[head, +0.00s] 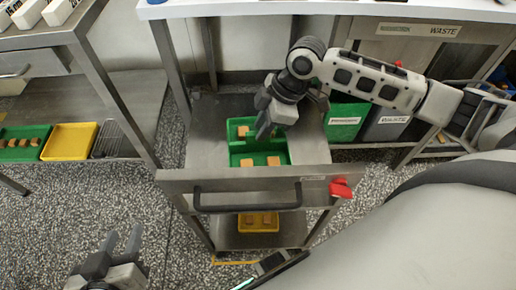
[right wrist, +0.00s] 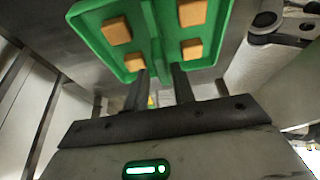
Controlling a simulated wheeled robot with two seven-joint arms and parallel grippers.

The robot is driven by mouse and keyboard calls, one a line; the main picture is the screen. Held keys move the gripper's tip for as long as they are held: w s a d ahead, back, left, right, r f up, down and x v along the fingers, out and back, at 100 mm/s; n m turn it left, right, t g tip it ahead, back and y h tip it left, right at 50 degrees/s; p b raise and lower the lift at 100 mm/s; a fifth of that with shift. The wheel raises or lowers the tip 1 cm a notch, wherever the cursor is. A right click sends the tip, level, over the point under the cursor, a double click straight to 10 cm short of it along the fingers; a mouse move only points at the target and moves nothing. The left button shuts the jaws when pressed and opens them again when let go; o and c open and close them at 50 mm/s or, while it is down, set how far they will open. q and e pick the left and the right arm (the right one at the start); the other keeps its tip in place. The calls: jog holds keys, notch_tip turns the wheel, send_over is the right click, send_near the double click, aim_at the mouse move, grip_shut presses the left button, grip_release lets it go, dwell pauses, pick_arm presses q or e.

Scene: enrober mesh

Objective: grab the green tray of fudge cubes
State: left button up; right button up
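The green tray (head: 234,146) of brown fudge cubes sits on the top of the steel cart. A crosswise divider splits it into two compartments, with cubes in each. My right gripper (head: 264,127) is above the tray, pointing down, and hides part of it. In the right wrist view the tray (right wrist: 154,28) shows beyond the fingers, with cubes on both sides of its divider. The right fingers (right wrist: 159,84) are apart and overlap the tray's near edge; I cannot tell whether they touch it. My left gripper (head: 120,243) is open and empty at the lower left, away from the cart.
The cart (head: 205,150) has a front handle (head: 247,208) and a red clip (head: 341,190). A yellow tray (head: 258,228) with cubes is on its lower shelf. Another green tray (head: 38,132) and a yellow tray (head: 70,141) are on the left shelf. Waste bins (head: 386,128) stand behind right.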

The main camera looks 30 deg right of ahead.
aim_at(254, 142)
jog(key=shift+x, duration=0.85)
jog(key=x, duration=0.1)
jog(key=b+x, duration=0.1)
jog(key=x, duration=0.1)
jog(key=shift+s+a+f, duration=0.15)
jog(key=shift+f, duration=0.2)
jog(key=shift+a+f, duration=0.1)
jog(key=shift+f, duration=0.15)
grip_shut()
